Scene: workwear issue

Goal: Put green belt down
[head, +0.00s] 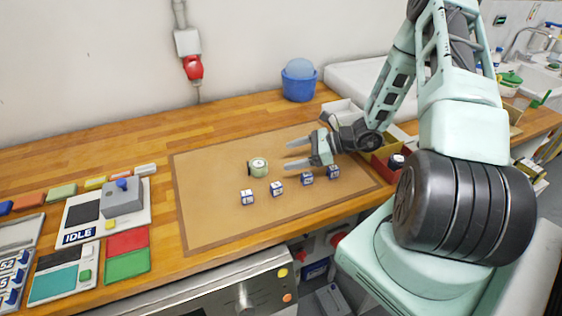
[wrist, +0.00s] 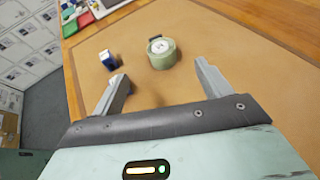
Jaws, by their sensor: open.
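The green belt (head: 258,167) is a rolled pale green coil with a light round face, lying on the brown mat (head: 215,220). It also shows in the wrist view (wrist: 161,53), beyond my fingertips and between their lines. My gripper (head: 290,154) is open and empty, just right of the belt and apart from it. In the wrist view both fingers of my gripper (wrist: 160,75) stand wide apart with bare mat between them.
Several small blue-and-white blocks (head: 277,188) stand in a row on the mat in front of the belt. A blue tub (head: 299,82) stands at the back. A control panel (head: 78,237) marked IDLE lies at left. The mat's left part is clear.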

